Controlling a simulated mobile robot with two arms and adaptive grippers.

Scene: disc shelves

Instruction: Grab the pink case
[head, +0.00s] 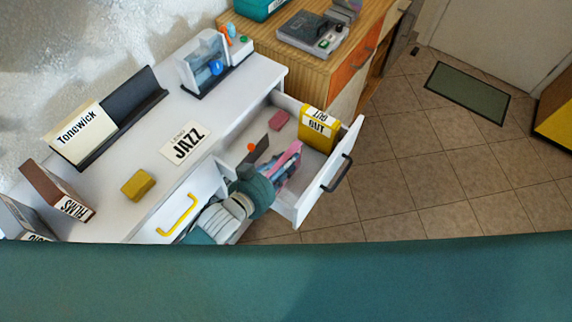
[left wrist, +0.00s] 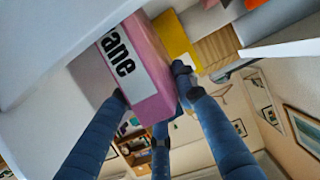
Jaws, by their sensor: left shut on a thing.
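The pink case (head: 288,156) is in the open white drawer in the head view, partly covered by my blue fingers. In the left wrist view the pink case (left wrist: 150,62) is large, with a white label whose readable letters end in "ane". My left gripper (head: 281,170) reaches into the drawer from the lower left and is shut on the pink case. In the left wrist view its blue fingers lie on both sides of the case. My right gripper is not in view.
The open drawer (head: 302,208) also holds a yellow case (head: 319,131), a small dark pink block (head: 279,120) and a dark flat piece (head: 259,149). A "JAZZ" card (head: 186,143) and a yellow block (head: 138,185) lie on the white top.

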